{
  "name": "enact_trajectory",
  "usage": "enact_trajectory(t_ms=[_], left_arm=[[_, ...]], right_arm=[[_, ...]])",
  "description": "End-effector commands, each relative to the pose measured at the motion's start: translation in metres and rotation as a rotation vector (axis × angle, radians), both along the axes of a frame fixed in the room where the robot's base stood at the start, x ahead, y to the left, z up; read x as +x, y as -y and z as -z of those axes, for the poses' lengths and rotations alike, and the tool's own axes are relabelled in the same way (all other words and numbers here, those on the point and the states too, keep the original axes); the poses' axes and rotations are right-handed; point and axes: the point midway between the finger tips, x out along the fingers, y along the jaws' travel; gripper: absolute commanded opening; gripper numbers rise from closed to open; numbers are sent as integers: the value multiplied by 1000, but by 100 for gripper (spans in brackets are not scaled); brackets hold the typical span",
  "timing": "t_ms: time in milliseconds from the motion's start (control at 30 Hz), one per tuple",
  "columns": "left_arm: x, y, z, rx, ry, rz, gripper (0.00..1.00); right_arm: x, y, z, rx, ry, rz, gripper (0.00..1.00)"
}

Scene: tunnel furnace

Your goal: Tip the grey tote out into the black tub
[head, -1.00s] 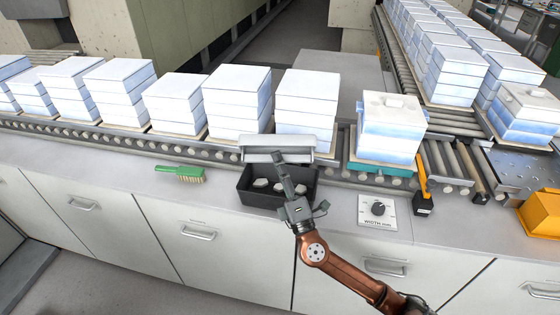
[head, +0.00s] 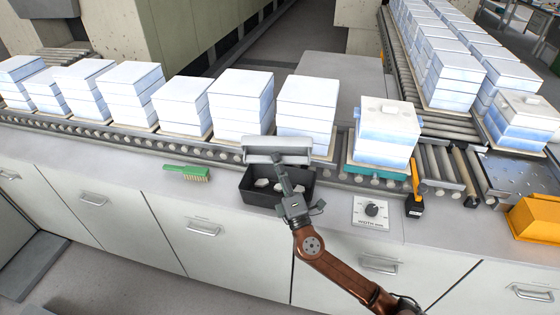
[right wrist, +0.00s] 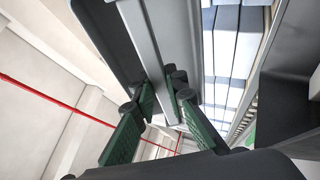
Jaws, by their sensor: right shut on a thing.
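The grey tote (head: 277,146) is held up above the back edge of the black tub (head: 233,190), turned on its side. My right gripper (head: 279,164) is shut on the tote's near side; in the right wrist view the green-padded fingers (right wrist: 160,112) close on a grey wall of the tote (right wrist: 150,45). The black tub stands on the counter, and several pale lumps (head: 262,184) lie in it. My gripper and wrist hide part of the tub's inside. The inside of the tote cannot be seen clearly. My left gripper is not in view.
A roller conveyor with stacked white-blue blocks (head: 240,100) runs right behind the tub. A green brush (head: 186,173) lies left on the counter (head: 120,160). A width dial (head: 371,210), a yellow-black tool (head: 415,195) and a yellow bin (head: 535,218) are to the right.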

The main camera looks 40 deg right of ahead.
Motion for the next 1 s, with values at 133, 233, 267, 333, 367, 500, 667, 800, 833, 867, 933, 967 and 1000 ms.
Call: enact_trajectory(t_ms=[133,233,267,333,367,500,667,800,833,867,933,967,1000], left_arm=[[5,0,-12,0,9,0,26],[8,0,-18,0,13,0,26],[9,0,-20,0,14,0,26],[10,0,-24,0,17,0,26],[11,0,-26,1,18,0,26],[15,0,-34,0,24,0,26],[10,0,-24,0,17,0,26],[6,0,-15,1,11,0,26],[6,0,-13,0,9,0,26],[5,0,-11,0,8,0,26],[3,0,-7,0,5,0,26],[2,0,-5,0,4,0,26],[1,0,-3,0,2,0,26]], right_arm=[[0,0,-6,14,-14,0,0],[0,1,-6,22,-25,0,0],[0,1,-7,25,-28,0,0],[0,1,-7,30,-36,0,0],[0,1,-7,33,-39,0,0],[1,1,-8,44,-56,-1,0],[2,1,0,39,-50,0,0],[1,1,1,27,-35,0,0],[1,1,1,25,-31,1,0],[1,1,1,22,-28,0,0],[1,1,2,17,-21,0,0],[1,0,2,14,-18,0,0],[1,0,2,11,-14,0,0]])
